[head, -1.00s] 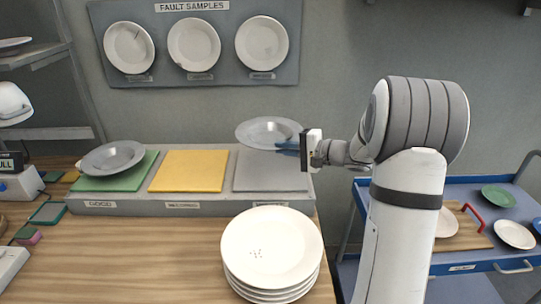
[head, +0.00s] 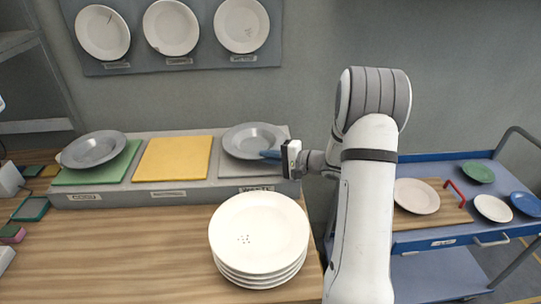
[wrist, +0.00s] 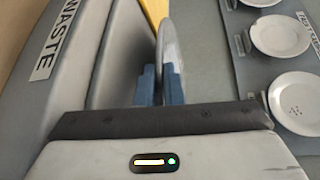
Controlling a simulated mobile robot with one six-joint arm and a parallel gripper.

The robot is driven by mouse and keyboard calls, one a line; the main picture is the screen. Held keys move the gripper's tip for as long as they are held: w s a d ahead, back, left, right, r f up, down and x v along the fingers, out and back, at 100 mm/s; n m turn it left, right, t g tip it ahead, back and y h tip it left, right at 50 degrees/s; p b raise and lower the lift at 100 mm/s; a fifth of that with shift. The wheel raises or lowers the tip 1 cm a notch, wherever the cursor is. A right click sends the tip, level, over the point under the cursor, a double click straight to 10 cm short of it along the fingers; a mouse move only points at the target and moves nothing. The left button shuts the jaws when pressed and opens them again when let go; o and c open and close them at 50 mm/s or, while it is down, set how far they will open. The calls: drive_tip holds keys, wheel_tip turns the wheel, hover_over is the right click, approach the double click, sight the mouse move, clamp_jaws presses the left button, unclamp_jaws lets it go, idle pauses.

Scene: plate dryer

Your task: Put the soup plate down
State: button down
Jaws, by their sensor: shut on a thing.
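The grey soup plate (head: 254,140) is at the grey pad (head: 240,170), the right one of three pads on the raised shelf. It looks level and low over the pad; I cannot tell whether it touches. My gripper (head: 272,155), with blue fingers, is shut on the plate's right rim. In the wrist view the plate (wrist: 174,62) shows edge-on between the fingers (wrist: 160,86), and a WASTE label (wrist: 58,45) is on the shelf front.
Another grey plate (head: 93,149) rests on the green pad at left. The yellow pad (head: 174,159) is bare. A stack of white plates (head: 259,235) stands in front on the wooden table. Sample plates hang on the wall board (head: 270,63). A blue trolley (head: 440,236) with dishes stands at right.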

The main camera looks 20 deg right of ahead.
drive_tip(key=shift+r, duration=0.1)
drive_tip(key=c, duration=2)
unclamp_jaws()
drive_tip(key=o, duration=0.5)
drive_tip(key=shift+c, duration=0.2)
drive_tip(key=shift+s+d, duration=0.1)
drive_tip(key=shift+s, duration=0.05)
